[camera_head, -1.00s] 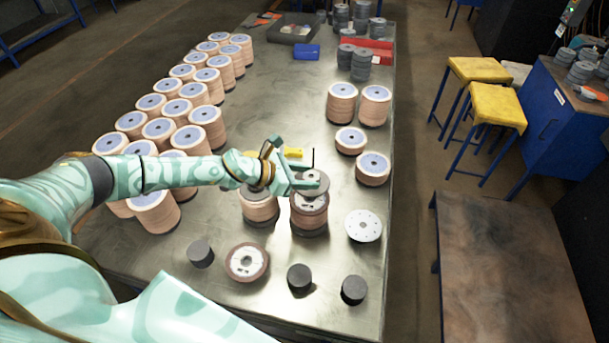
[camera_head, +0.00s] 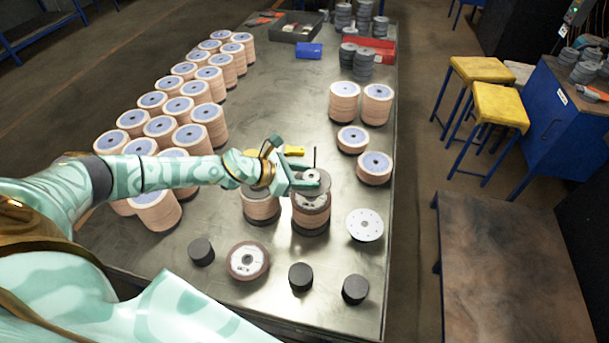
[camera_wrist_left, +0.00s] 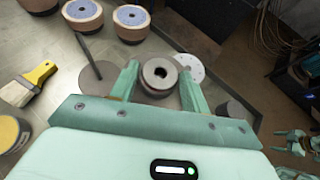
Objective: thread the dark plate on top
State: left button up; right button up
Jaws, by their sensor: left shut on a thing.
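My left gripper (camera_head: 305,183) is shut on a dark round plate (camera_head: 316,182) with a centre hole. The plate is above a brown flap-disc stack (camera_head: 311,215) and overlaps its top in the head view. In the left wrist view, the dark plate (camera_wrist_left: 154,83) sits between the two fingers (camera_wrist_left: 160,82). I cannot tell whether it touches the stack or whether a rod enters its hole. A second brown stack (camera_head: 261,209) stands just left, its top partly hidden by the gripper. A teal part at the wrist view's right edge seems to be my right gripper (camera_wrist_left: 297,141); its jaws are unclear.
A thin upright rod (camera_head: 315,157) stands behind the gripper. A white perforated disc (camera_head: 365,225) lies right of the stack. Several black cylinders (camera_head: 301,277) and a brown flap disc (camera_head: 248,261) lie in front. Pale disc stacks (camera_head: 375,104) stand behind. A yellow-handled brush (camera_wrist_left: 40,73) lies nearby.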

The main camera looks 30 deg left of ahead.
pick_arm(q)
jog(key=shift+f+b, duration=1.2)
jog(key=shift+f, duration=0.1)
jog(key=shift+w+f+b, duration=0.1)
jog(key=shift+f+b, duration=1.05)
jog(key=shift+f, duration=0.1)
jog(key=o, duration=1.4)
jog(key=shift+c, duration=0.2)
jog(key=b+v, duration=0.2)
jog(key=v, duration=1.4)
jog(key=shift+s, duration=0.3)
